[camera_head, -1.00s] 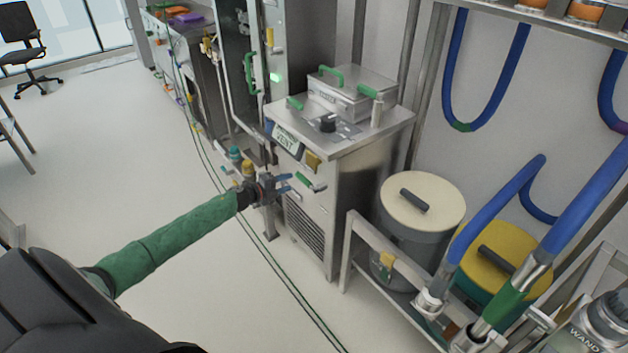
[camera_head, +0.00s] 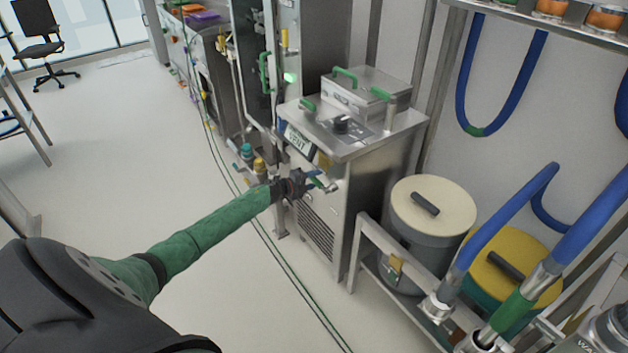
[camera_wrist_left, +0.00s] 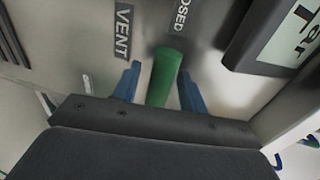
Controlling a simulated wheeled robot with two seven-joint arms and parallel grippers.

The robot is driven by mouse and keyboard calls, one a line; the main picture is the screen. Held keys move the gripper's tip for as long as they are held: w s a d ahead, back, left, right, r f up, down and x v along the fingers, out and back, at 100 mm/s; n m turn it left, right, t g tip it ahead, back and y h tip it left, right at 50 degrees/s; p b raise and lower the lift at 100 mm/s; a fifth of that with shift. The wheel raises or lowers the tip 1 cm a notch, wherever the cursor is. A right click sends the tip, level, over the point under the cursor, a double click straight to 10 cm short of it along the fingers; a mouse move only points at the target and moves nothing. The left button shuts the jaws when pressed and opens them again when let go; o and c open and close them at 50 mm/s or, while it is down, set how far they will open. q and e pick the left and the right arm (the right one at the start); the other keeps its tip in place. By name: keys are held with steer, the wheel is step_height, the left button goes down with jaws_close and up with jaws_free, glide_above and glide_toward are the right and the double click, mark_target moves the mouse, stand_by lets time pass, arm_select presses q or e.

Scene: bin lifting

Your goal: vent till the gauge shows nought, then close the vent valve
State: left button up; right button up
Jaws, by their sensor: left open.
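In the left wrist view, the open blue fingers (camera_wrist_left: 158,88) stand on either side of the green handle (camera_wrist_left: 165,76), with a gap visible on both sides. A VENT label (camera_wrist_left: 123,32) is left of the handle, and a partly cut-off label ending in "OSED" is above it. No gauge reading can be made out. My right gripper is not in view.
A lidded grey drum (camera_head: 433,225) and a yellow-lidded drum (camera_head: 510,265) stand on a low rack at right. Blue hoses (camera_head: 505,215) hang there. Thin green lines run along the floor (camera_head: 225,300). A dark-framed panel (camera_wrist_left: 280,35) is close to the gripper's right.

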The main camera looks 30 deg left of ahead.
arm_select(q)
jaws_close()
